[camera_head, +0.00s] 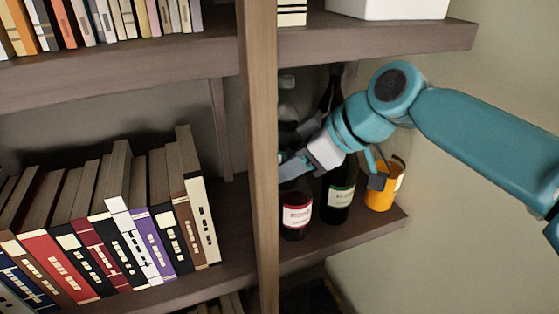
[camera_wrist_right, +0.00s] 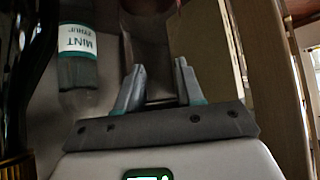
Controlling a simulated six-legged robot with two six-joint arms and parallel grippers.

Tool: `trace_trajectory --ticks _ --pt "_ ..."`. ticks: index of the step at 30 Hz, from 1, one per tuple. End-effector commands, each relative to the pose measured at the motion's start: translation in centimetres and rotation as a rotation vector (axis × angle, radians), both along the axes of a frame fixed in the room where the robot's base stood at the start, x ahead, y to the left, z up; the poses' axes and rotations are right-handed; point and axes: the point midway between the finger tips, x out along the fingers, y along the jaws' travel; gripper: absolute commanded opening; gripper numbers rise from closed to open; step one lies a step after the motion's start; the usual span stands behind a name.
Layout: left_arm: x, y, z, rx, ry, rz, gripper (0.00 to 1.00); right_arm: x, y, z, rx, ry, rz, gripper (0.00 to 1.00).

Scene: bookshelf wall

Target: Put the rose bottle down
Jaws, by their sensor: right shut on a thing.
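The rose bottle (camera_head: 297,214), dark with a red-and-white label, is upright at the shelf's left end, beside the wooden upright. Its base is at or just above the board; I cannot tell if it touches. My right gripper (camera_head: 292,167) reaches in from the right and is shut on its upper part, which is mostly hidden by the gripper and post. In the wrist view, the fingers (camera_wrist_right: 160,84) close around the bottle, whose blurred body (camera_wrist_right: 150,55) shows beyond them. My left gripper is not in view.
A green-labelled bottle (camera_head: 340,197) and an orange bottle (camera_head: 379,197) stand to the right on the lower shelf (camera_head: 330,236). A mint syrup bottle (camera_wrist_right: 77,50) stands nearby. The wooden upright (camera_head: 261,150) is close on the left. An upper shelf (camera_head: 380,38) overhangs. Books (camera_head: 130,240) fill the left bay.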

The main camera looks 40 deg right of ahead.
Motion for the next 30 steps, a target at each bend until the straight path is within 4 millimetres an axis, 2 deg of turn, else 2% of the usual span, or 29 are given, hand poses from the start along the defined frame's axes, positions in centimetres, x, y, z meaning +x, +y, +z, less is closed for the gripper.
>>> trace_trajectory --ticks 8,15,29,30 --pt "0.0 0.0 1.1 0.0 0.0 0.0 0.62 2.0 1.2 0.2 0.0 -0.002 0.001 0.0" --pt "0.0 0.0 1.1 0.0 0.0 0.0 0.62 1.8 1.1 -1.3 0.001 -0.001 -0.001 0.0" --pt "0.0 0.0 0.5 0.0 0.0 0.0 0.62 1.8 1.1 -1.9 -0.001 -0.003 -0.001 0.0" --pt "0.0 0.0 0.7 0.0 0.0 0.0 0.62 1.8 1.1 -1.8 0.0 0.0 0.0 0.5"
